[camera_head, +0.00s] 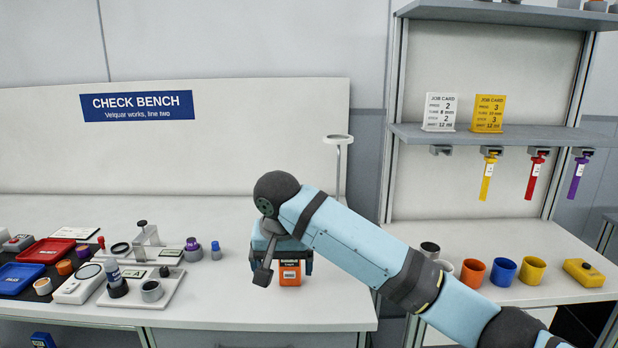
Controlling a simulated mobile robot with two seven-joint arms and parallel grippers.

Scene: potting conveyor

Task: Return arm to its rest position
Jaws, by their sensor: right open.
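My right arm comes in from the lower right. Its gripper (284,268) is over the bench (235,300), pointing down. I cannot tell whether the fingers touch the box. The box's upper part is partly hidden by the gripper. My left gripper is not in view.
Left on the bench are a red tray (46,251), a blue tray (18,279) and several small parts and gauges. A thin stand (338,168) rises behind the gripper. Right, several cups (503,272) and a yellow box (583,273) stand below a shelf (500,136) with hanging tags.

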